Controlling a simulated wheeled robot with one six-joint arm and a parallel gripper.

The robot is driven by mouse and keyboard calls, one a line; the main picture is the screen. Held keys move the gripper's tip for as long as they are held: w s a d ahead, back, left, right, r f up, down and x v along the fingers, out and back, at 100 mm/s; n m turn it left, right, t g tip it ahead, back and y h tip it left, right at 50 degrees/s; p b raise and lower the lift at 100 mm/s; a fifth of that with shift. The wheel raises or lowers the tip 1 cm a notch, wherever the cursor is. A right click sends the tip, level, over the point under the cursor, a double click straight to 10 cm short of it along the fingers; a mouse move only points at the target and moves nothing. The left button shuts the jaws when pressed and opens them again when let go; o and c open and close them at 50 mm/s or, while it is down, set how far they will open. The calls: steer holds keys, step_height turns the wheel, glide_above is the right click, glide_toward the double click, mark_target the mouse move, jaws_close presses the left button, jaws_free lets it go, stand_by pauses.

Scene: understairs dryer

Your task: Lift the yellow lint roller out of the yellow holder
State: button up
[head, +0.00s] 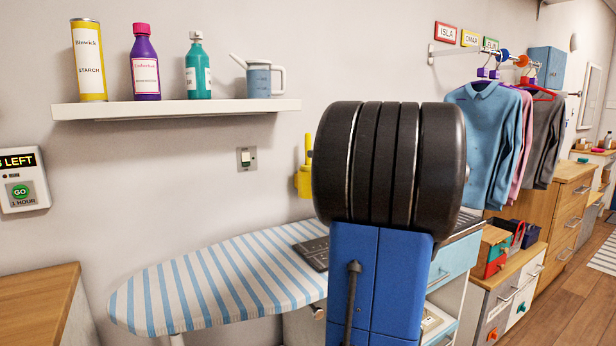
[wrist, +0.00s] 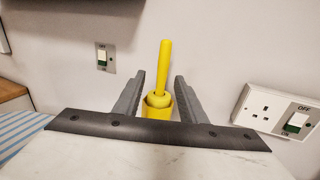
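The yellow lint roller (wrist: 165,68) stands upright in the yellow holder (wrist: 157,109) on the wall, its handle sticking up. In the head view the roller (head: 308,148) and holder (head: 303,182) show just left of my arm, which hides part of them. My gripper (wrist: 164,80) is open in the wrist view, with one finger on each side of the roller in the picture. No contact between fingers and roller is visible. The gripper itself is hidden behind my arm in the head view.
A striped ironing board (head: 215,280) lies below. A white shelf (head: 180,108) with bottles and a jug is at upper left. A wall switch (head: 246,159) is left of the holder. A socket plate (wrist: 277,111) is right of it. Shirts (head: 490,125) hang at right.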

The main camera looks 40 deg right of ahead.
mark_target(306, 167)
steer(key=shift+w+f, duration=0.1)
steer(key=shift+w, duration=3)
jaws_close()
